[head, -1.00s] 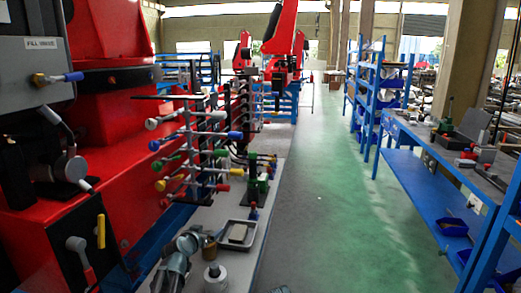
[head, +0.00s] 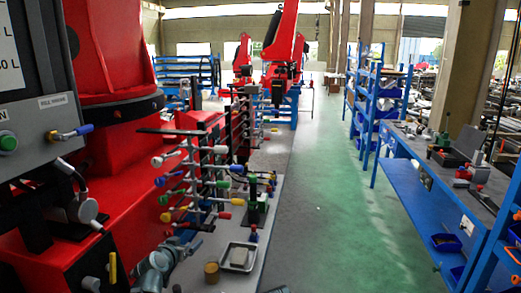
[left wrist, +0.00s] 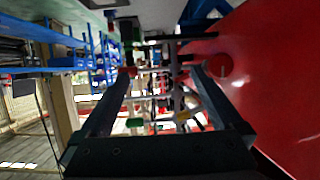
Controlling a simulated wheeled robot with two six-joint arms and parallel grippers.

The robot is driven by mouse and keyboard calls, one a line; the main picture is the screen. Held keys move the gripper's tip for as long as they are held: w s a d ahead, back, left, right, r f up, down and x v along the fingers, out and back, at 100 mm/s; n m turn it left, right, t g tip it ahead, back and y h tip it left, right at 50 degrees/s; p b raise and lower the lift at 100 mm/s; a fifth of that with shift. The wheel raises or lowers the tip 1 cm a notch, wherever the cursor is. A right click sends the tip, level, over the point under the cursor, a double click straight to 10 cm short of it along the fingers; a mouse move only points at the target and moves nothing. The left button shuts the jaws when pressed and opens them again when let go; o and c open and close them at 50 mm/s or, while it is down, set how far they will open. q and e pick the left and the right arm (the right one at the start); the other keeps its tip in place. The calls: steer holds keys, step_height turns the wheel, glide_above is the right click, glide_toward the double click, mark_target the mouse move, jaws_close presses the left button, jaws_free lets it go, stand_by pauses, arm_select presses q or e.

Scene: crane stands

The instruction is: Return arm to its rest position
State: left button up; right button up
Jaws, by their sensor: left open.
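My left arm (head: 155,268) shows grey at the bottom left of the head view, in front of the lever bank. My left gripper (left wrist: 163,72) is open and empty in the left wrist view, its two dark fingers reaching away from the camera. The bank of coloured-knob levers (head: 205,175) lies beyond the arm in the head view. Levers also show blurred between the fingers in the wrist view. A red crane arm (head: 284,40) stands at the back. My right gripper does not show clearly.
A big red machine (head: 115,50) with a grey control panel (head: 30,70) fills the left. A metal tray (head: 238,257) and a tan cylinder (head: 211,271) stand on the grey platform. A blue workbench (head: 425,180) and shelves (head: 383,95) line the right. The green floor (head: 330,200) is clear.

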arm_select(q)
steer(key=s+a+r+p, duration=0.3)
steer(key=s+r+p, duration=0.1)
steer(key=r+p, duration=0.1)
steer(key=shift+r+n, duration=0.3)
steer(key=shift+r, duration=0.3)
